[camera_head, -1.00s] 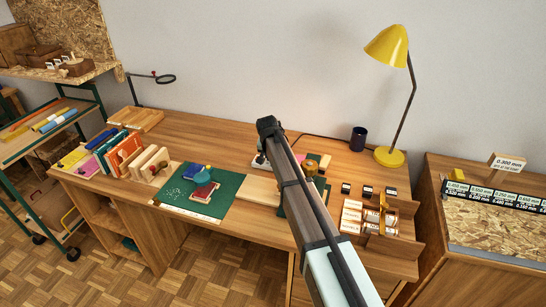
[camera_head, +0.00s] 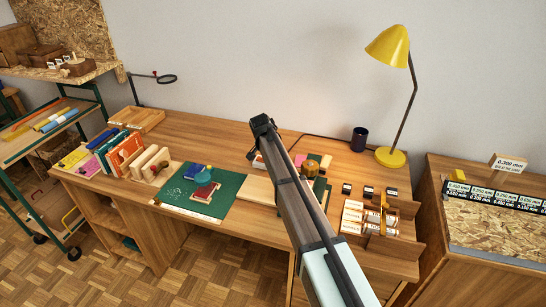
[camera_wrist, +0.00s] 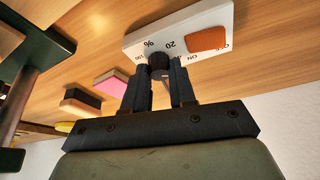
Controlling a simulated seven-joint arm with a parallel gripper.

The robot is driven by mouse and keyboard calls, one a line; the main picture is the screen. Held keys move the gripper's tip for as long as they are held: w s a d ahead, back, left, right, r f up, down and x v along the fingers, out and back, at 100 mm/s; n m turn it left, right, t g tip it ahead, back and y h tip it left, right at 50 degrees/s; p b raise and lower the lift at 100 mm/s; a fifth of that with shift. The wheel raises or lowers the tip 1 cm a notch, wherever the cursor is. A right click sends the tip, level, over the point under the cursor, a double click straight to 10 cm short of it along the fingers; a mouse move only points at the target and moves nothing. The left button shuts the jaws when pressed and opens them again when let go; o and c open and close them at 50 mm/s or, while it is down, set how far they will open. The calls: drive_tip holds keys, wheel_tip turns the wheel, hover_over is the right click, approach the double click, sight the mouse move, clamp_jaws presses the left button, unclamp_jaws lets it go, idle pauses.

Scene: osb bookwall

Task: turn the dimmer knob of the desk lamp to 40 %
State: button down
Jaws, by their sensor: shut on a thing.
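The dimmer is a white box (camera_wrist: 190,30) with an orange rocker switch (camera_wrist: 208,39) and a small black knob (camera_wrist: 158,59), seen in the wrist view. Printed marks, including 20 and %, stand upside down near the knob. My gripper (camera_wrist: 160,67) is shut on the knob, one finger on each side. The fingers hide part of the knob and scale, so I cannot tell its setting. In the head view my arm covers most of this spot. The yellow desk lamp (camera_head: 388,47) stands at the back right on a round yellow base (camera_head: 390,157).
A lamp cord runs along the back of the wooden desk. A green cutting mat (camera_head: 228,184), upright books (camera_head: 126,150) and a wooden tray (camera_head: 138,119) lie to the left. A pink block (camera_wrist: 118,82) is near my gripper.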

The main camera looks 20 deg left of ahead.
drive_tip(key=c, duration=1)
unclamp_jaws()
drive_tip(key=shift+o, duration=0.2)
drive_tip(key=v, duration=1.3)
drive_tip(key=shift+s+r, duration=0.2)
drive_tip(key=shift+r, duration=0.15)
